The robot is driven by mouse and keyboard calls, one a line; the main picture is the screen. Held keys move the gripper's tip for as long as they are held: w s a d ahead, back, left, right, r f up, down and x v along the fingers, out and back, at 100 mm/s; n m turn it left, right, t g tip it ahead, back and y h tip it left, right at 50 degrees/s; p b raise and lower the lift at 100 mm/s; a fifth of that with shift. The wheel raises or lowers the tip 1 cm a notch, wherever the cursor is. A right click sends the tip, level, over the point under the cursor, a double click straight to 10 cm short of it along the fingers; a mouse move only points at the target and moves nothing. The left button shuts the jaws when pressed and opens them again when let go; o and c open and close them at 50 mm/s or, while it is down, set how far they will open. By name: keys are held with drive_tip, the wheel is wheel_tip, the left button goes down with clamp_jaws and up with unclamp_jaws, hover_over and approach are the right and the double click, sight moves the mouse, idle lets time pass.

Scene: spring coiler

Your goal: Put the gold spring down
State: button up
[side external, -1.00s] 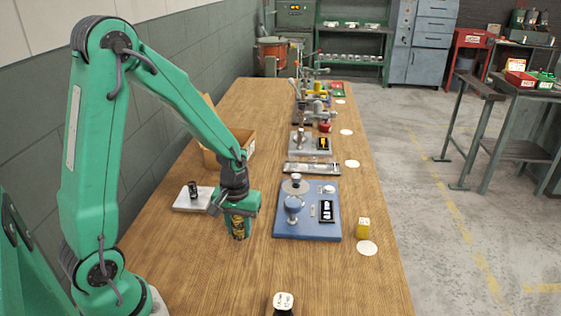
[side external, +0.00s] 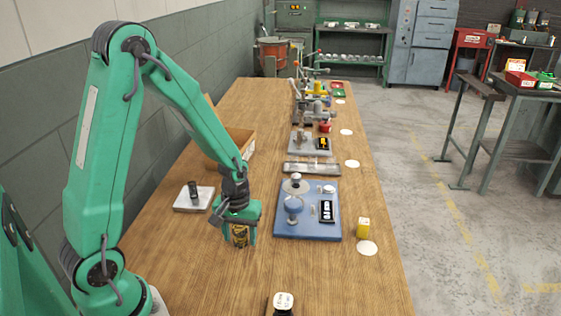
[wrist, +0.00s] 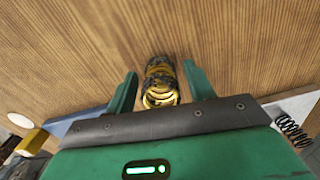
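In the wrist view my gripper (wrist: 160,80) is open, with a narrow gap between each finger and the spring. The spring's upper end is hidden by the gripper body in the side view.
The blue fixture (side external: 328,232) stands close on the right. A pale plate with a dark spring (side external: 193,192) lies to the left, near a cardboard box (side external: 236,142). A yellow block (side external: 363,228) and a white-topped dark object (side external: 283,303) are on the right and front. Table (side external: 200,275) in front is clear.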

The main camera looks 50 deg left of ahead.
drive_tip(key=shift+r, duration=0.2)
drive_tip(key=shift+r, duration=6)
drive_tip(key=shift+r, duration=0.1)
wheel_tip(320, 180, up, 6)
drive_tip(key=m+t, duration=0.2)
drive_tip(key=m, duration=0.1)
hover_over(239, 227)
drive_tip(key=s+d, duration=0.3)
drive_tip(key=s+d+r+m+t, duration=0.2)
drive_tip(key=s+r+m+t, duration=0.1)
drive_tip(key=s+r+m, duration=0.1)
drive_tip(key=s+r, duration=0.1)
drive_tip(key=s, duration=0.1)
drive_tip(key=shift+s+d+r+m+t, duration=0.2)
drive_tip(key=shift+s+d+m+t, duration=0.1)
drive_tip(key=shift+d+m, duration=0.1)
